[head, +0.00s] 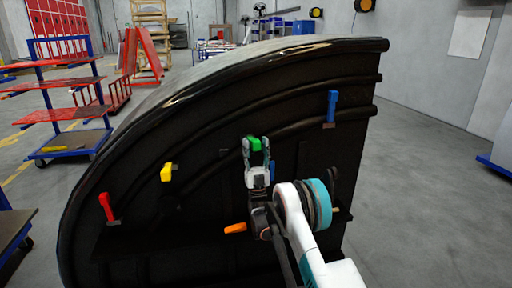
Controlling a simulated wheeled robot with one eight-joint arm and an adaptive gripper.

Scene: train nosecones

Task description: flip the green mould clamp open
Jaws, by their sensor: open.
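The green mould clamp (256,144) is on the dark face of the large curved mould (215,125), right of its middle. My gripper (257,146) is in front of it, with its fingertips on either side of the green part. The fingers are open, and I cannot tell whether they touch the clamp. The lower part of the clamp is hidden behind my gripper.
Other clamps on the mould are blue (331,106), yellow (167,173), red (108,208) and orange (235,228). A red and blue shelf cart (65,115) stands at left. Grey floor (425,190) is clear at right.

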